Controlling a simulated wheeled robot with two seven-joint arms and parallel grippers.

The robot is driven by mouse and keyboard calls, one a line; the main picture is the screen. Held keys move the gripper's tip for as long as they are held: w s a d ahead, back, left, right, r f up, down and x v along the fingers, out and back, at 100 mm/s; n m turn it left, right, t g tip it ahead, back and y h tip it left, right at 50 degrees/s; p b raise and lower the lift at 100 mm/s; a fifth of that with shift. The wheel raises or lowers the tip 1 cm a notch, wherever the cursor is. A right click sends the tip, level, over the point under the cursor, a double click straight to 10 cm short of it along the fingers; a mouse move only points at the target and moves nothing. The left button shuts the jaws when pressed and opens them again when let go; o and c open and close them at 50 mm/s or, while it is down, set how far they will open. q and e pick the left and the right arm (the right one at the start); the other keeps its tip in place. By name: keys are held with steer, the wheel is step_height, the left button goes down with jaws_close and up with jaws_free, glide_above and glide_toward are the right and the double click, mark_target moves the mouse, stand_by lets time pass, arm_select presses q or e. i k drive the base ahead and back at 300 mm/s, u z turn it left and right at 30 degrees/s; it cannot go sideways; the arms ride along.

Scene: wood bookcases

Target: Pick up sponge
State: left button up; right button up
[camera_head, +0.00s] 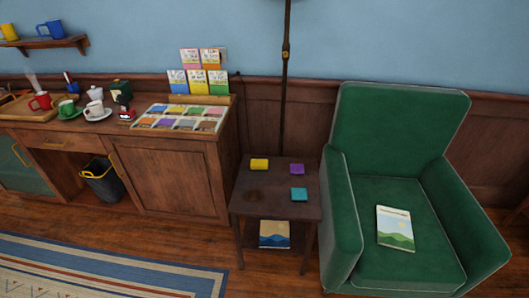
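Three small flat blocks that look like sponges lie apart on the small dark wood side table (268,211). A yellow one (259,164) is at the back left, a purple one (297,169) at the back right, and a teal one (299,194) at the right front. I cannot tell for certain which is the sponge. Neither of my grippers shows in the head view.
A green armchair (404,125) with a book (395,228) stands right of the table. A wooden cabinet (170,178) with mugs and a card rack stands left. A picture book (274,235) lies on the table's lower shelf. A dark pole (284,90) rises behind.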

mark_target(256, 164)
steer(key=u, duration=0.3)
steer(key=i, duration=1.1)
steer(key=u, duration=0.4)
